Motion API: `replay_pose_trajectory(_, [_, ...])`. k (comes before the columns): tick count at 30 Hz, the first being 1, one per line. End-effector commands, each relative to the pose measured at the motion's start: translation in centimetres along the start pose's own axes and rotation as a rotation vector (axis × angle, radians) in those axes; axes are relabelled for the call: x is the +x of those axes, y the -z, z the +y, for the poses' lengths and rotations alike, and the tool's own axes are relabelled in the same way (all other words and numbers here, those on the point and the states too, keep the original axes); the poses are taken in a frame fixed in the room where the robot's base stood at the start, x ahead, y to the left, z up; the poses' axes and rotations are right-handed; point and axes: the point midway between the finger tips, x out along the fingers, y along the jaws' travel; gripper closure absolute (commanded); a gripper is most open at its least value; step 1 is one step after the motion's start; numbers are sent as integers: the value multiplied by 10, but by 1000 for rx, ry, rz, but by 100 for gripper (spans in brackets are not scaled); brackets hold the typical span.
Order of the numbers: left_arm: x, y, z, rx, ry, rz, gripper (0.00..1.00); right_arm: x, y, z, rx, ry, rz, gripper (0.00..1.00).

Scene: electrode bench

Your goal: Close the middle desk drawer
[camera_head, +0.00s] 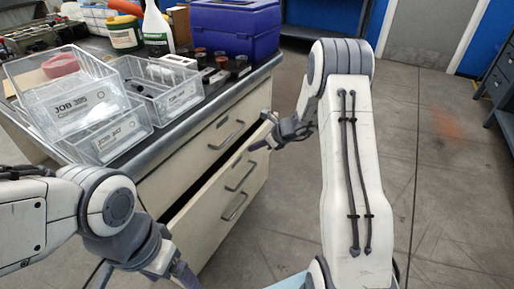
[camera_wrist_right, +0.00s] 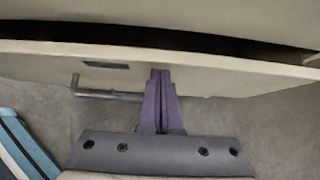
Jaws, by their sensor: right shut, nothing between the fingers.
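The middle desk drawer (camera_head: 215,188) is cream and stands partly open, with a dark gap behind its top edge. Its front also shows in the right wrist view (camera_wrist_right: 220,78), with its bar handle (camera_wrist_right: 108,95) left of my fingers. My right gripper (camera_head: 262,146) is at the far end of the drawer front. In the wrist view its purple fingers (camera_wrist_right: 160,78) are shut, empty, and overlap the front just below its top edge; contact is unclear. My left gripper (camera_head: 183,275) is low in the head view, its fingers partly cut off, away from the drawer.
The top drawer (camera_head: 205,148) looks shut. The desk top carries clear bins (camera_head: 75,110), bottles (camera_head: 157,30) and a blue case (camera_head: 235,28). Open floor (camera_head: 440,190) lies to the right; a dark cabinet (camera_head: 498,80) stands at the far right.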

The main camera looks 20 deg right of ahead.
Motion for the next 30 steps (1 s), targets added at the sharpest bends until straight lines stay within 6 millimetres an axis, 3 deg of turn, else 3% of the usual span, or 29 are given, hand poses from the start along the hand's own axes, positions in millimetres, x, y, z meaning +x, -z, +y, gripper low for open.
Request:
replay_pose_trajectory(12, [-17,1,1,0,0,0,10,34,-36,0,-1,-1,0,100])
replay_pose_trajectory(24, [-16,1,1,0,0,0,10,39,-40,2,-4,-2,-6,100])
replay_pose_trajectory(30, [-14,1,1,0,0,0,10,28,-29,1,-4,-5,-3,100])
